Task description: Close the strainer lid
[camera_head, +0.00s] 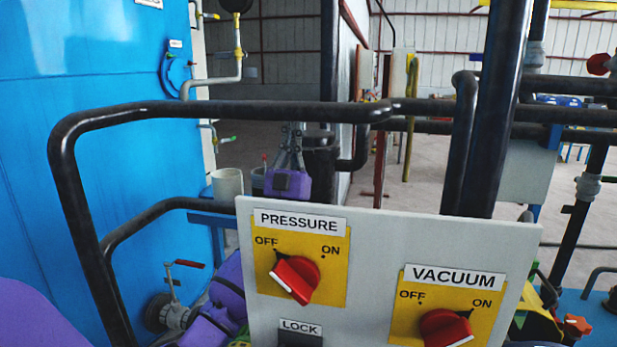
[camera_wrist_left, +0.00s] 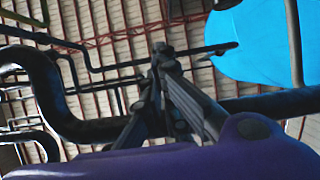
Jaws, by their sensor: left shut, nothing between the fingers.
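I cannot make out a strainer or its lid in either view. My left gripper (camera_head: 294,132) stands upright behind the control panel in the head view, its dark fingers pointing up above a purple wrist. In the left wrist view, my left gripper (camera_wrist_left: 161,50) is shut and empty, its fingers pointing toward the ceiling. The control panel hides part of my left arm. My right gripper is in neither view.
A grey control panel (camera_head: 373,243) with red PRESSURE and VACUUM knobs fills the front. A black pipe rail (camera_head: 220,113) crosses above it. Black pipes (camera_wrist_left: 50,95) surround my left gripper.

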